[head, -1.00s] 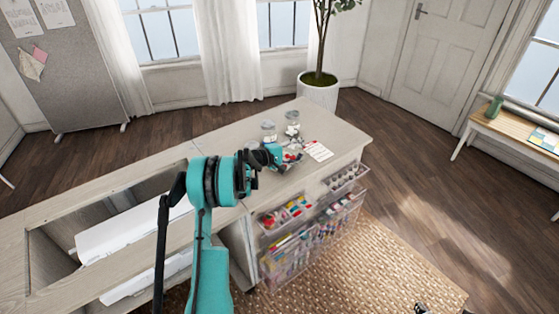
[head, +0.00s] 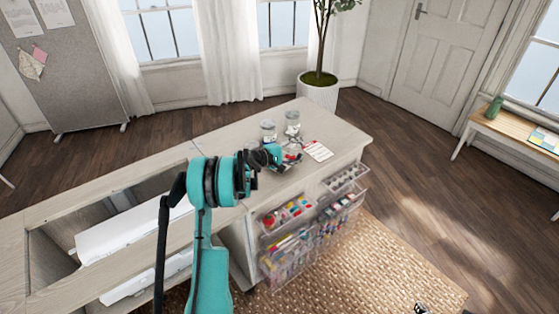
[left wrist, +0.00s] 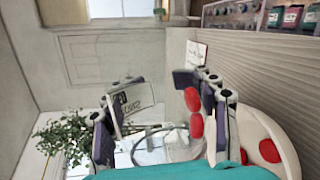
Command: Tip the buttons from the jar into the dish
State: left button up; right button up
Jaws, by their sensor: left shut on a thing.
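My left gripper (head: 287,158) is over the cabinet top in the head view. In the left wrist view its fingers (left wrist: 160,115) are shut on a clear jar (left wrist: 150,140) with a printed white label (left wrist: 133,101). Red buttons (left wrist: 192,99) show by the jar near the right-hand finger; I cannot tell whether all are inside it. A white dish (left wrist: 285,152) lies beside the gripper at the lower right of that view, with red buttons (left wrist: 268,151) in it. My arm and gripper hide much of the dish and jar in the head view. My right gripper's tip (head: 422,309) barely shows at the bottom edge.
Two clear jars (head: 268,129) (head: 292,119) stand behind my left gripper on the cabinet top (head: 225,150). A white card with red print (head: 318,151) lies to its right. Clear trays of sewing supplies (head: 290,214) hang on the cabinet's front. The back right corner is bare.

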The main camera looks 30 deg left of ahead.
pick_arm(q)
jog(key=shift+a+f+n, duration=0.2)
jog(key=shift+f+n, duration=0.1)
jog(key=shift+n, duration=0.3)
dwell(0.6)
jog(key=shift+w+a+r+n+t+h, duration=0.1)
jog(key=shift+a+r+n+t+h, duration=0.35)
jog(key=shift+n, duration=0.4)
jog(key=shift+a+r+n+t+h, duration=0.35)
jog(key=shift+r+n, duration=0.05)
jog(key=shift+n, duration=0.45)
dwell(1.3)
